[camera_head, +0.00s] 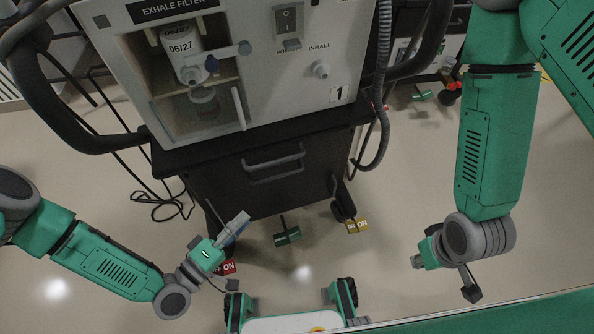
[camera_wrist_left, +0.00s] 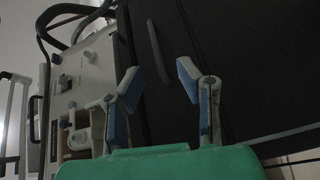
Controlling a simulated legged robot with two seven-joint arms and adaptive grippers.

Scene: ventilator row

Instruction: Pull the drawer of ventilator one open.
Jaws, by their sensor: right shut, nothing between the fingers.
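Ventilator one (camera_head: 300,85) stands at the top centre of the head view, marked with a "1". Its black drawer (camera_head: 225,190) is below the white front and looks shut. The drawer's bar handle (camera_head: 273,163) is on the drawer front; it also shows in the left wrist view (camera_wrist_left: 158,50), beyond and between my fingertips. My left gripper (camera_head: 237,226) is open and empty, below and left of the handle, apart from it; its spread fingers fill the middle of the wrist view (camera_wrist_left: 160,82). My right gripper (camera_head: 417,262) is shut and empty, well right of the ventilator.
A black curved rail (camera_head: 60,115) juts out at the ventilator's left, and hoses hang at its right. Castors with a green pedal (camera_head: 287,237) and yellow tags (camera_head: 356,226) are below. Cables (camera_head: 160,205) lie on the floor at left. Floor between ventilator and right arm is clear.

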